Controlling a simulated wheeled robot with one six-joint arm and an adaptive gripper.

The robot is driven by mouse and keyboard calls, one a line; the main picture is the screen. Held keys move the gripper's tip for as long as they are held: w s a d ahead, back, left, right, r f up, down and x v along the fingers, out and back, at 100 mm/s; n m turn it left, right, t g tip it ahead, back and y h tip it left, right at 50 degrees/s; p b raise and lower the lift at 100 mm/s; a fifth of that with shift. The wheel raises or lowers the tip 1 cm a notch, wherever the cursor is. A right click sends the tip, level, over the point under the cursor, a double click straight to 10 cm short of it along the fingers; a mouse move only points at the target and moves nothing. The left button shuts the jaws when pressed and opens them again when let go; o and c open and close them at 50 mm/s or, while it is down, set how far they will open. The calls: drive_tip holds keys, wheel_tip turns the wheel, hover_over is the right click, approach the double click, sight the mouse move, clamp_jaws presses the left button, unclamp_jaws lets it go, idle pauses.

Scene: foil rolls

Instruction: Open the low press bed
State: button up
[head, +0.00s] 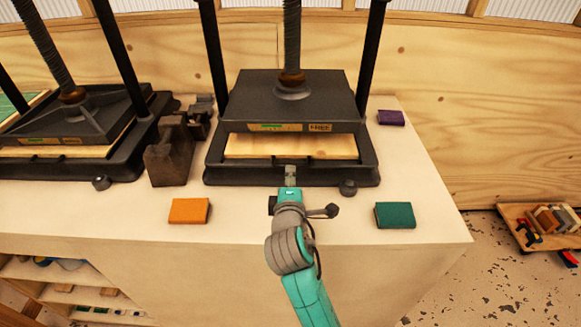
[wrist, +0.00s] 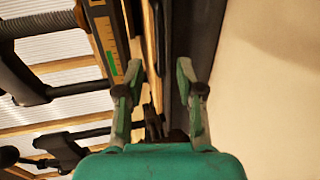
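The right-hand press has a dark upper plate (head: 300,95) above a dark bed (head: 225,175), with a pale wooden board (head: 290,146) between them. A second press (head: 75,125) stands at the left, its plate lower over its board. I cannot tell which one is called low. My gripper (head: 290,172) is at the middle of the right press's front edge. In the wrist view my gripper (wrist: 158,80) has its two fingers spread, with the dark bed edge (wrist: 185,30) just beyond them. Nothing shows held; contact is unclear.
An orange block (head: 189,211), a green block (head: 395,215) and a purple block (head: 391,118) lie on the pale bench (head: 330,225). A dark bracket (head: 168,150) stands between the presses. A round knob (head: 348,187) is at the bed's front right. A wooden tray (head: 525,225) is low at right.

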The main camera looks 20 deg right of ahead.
drive_tip(key=x, duration=0.6)
drive_tip(key=shift+s, duration=0.1)
clamp_jaws()
